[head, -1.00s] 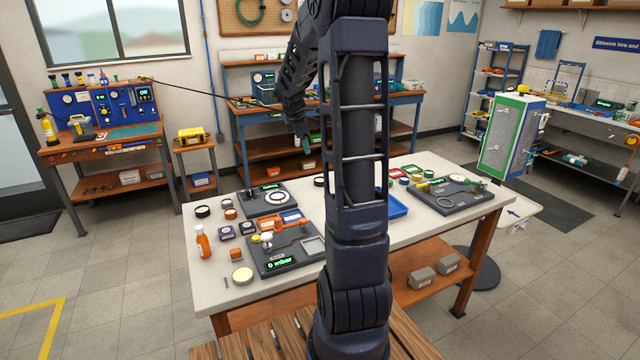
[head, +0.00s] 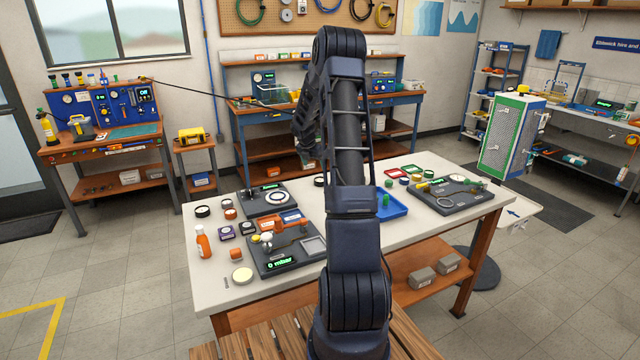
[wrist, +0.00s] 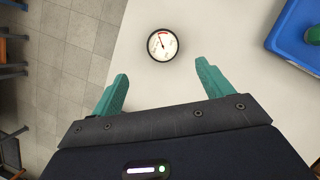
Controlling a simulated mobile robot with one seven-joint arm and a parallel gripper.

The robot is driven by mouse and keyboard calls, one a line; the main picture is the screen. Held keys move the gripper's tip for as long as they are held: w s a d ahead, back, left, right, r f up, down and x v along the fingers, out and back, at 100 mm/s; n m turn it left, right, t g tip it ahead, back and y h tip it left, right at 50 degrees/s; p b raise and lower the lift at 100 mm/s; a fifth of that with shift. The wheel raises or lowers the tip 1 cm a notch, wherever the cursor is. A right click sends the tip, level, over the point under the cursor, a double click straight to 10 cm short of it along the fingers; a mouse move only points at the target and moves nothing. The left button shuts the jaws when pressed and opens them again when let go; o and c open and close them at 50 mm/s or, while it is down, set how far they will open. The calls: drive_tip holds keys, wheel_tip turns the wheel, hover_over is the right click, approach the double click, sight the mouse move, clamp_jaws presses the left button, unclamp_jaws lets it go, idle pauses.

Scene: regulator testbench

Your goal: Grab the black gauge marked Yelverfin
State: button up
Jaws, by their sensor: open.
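The gauge lies just beyond the gap between the fingertips, untouched. In the head view a small dark round piece (head: 319,181) beside my arm looks like the same gauge. My gripper is mostly hidden behind my arm there.
A blue tray (wrist: 284,40) with a green item is right of the gauge; it also shows in the head view (head: 402,211). Dark test panels (head: 300,258) and several small round parts crowd the table's left. The table edge runs left of the gauge.

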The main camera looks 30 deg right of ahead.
hover_over(320, 179)
drive_tip(key=s+a, duration=0.1)
drive_tip(key=a, duration=0.2)
drive_tip(key=f, duration=0.4)
drive_tip(key=shift+s+d+f, duration=0.1)
drive_tip(key=shift+d+f, duration=0.15)
drive_tip(key=shift+f, duration=0.05)
drive_tip(key=shift+d+x, duration=0.15)
drive_tip(key=shift+x, duration=1.15)
drive_tip(key=shift+d+x, duration=0.1)
drive_tip(key=shift+x, duration=1.2)
drive_tip(key=shift+s, duration=0.1)
drive_tip(key=shift+c, duration=0.2)
drive_tip(key=shift+r, duration=0.1)
drive_tip(key=c, duration=1.1)
